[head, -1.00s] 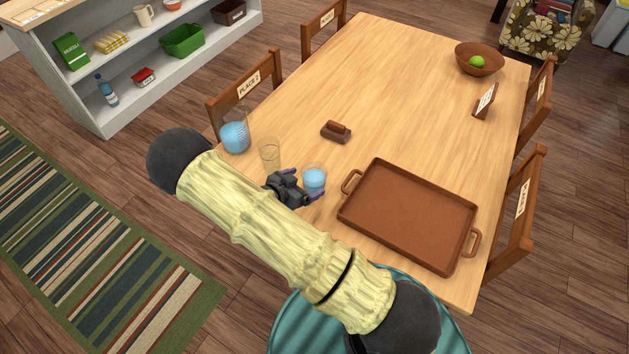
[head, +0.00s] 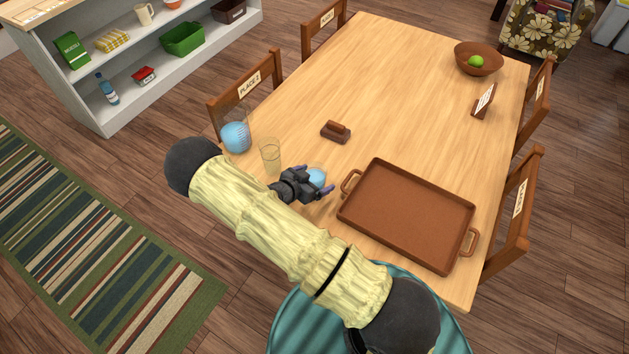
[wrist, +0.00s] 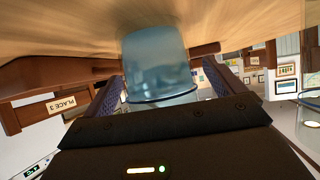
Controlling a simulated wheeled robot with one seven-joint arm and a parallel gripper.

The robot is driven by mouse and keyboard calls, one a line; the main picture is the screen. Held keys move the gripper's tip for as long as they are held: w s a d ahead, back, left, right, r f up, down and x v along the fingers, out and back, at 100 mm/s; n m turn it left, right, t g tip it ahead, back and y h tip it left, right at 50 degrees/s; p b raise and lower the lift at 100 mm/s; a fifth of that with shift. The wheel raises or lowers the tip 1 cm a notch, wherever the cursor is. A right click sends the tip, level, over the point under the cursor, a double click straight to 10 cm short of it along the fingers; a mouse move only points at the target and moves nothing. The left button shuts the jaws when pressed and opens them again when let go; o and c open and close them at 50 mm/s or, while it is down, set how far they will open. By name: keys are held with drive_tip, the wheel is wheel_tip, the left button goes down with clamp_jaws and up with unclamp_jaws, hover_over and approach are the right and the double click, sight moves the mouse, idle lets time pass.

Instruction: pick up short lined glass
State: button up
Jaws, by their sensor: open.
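A short glass with blue contents (head: 316,176) stands on the wooden table near its left front edge. My gripper (head: 318,181) is open at this glass and hides part of it in the head view. In the wrist view, the clear bluish glass (wrist: 158,65) with a dark line near its rim is between the two open fingers (wrist: 165,85). I cannot tell whether either finger touches it. A taller clear glass (head: 270,156) stands just left of my gripper.
A brown handled tray (head: 408,210) lies close to the right of my gripper. A small brown block-shaped object (head: 336,132) lies beyond it. A bowl with a green fruit (head: 479,60) is at the far right. The middle of the table (head: 400,100) is clear.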

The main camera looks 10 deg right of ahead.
drive_tip(key=shift+c, duration=0.2)
drive_tip(key=c, duration=1.3)
drive_tip(key=shift+r, duration=0.15)
drive_tip(key=shift+r+b, duration=0.55)
drive_tip(key=shift+r, duration=4.3)
drive_tip(key=o, duration=0.7)
drive_tip(key=shift+c, duration=0.2)
drive_tip(key=shift+d, duration=0.1)
drive_tip(key=c, duration=0.8)
